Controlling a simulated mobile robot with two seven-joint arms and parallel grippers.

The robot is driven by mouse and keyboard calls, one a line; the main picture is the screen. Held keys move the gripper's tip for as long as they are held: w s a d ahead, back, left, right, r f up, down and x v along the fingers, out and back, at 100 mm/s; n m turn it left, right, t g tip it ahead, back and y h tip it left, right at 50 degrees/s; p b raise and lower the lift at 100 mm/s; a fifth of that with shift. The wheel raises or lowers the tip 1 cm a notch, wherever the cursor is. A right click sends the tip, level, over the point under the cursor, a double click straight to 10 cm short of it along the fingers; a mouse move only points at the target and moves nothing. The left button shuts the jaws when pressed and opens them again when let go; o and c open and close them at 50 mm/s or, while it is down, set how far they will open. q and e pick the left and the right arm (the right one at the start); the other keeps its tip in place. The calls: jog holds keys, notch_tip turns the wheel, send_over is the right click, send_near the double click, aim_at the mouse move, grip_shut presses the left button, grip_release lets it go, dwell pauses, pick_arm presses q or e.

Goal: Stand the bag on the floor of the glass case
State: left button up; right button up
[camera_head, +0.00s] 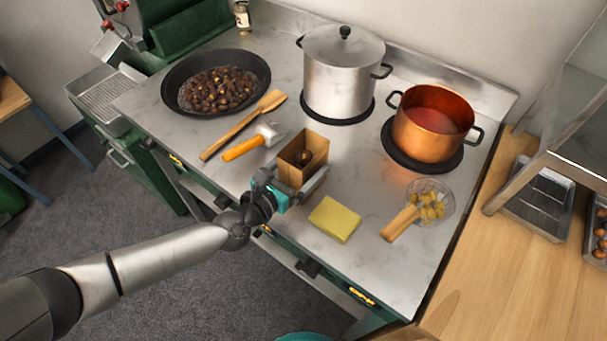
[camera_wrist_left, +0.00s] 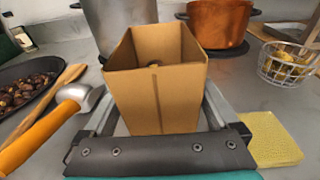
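The brown paper bag (camera_head: 311,173) stands upright and open-topped on the steel cooktop, with a chestnut visible inside. My left gripper (camera_head: 293,183) is low at the bag, its two fingers on either side of it. In the left wrist view the bag (camera_wrist_left: 155,98) fills the space between the fingers, with narrow gaps seeming to show beside its lower part. Firm contact is not visible. The glass case (camera_head: 572,163), metal-framed, stands on the wooden counter at the right edge. Only its corner shows; most of its floor is out of view. My right gripper is not in view.
A yellow sponge (camera_head: 335,219) and a wire skimmer (camera_head: 402,222) lie right of the bag. An orange-handled tool (camera_head: 244,148) and wooden spatula (camera_head: 230,133) lie left. A steel pot (camera_head: 340,85) and copper pot (camera_head: 430,130) stand behind. Bare wood (camera_head: 500,260) lies before the case.

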pick_arm(q)
jog(key=shift+r, duration=0.1)
grip_shut()
dwell(0.5)
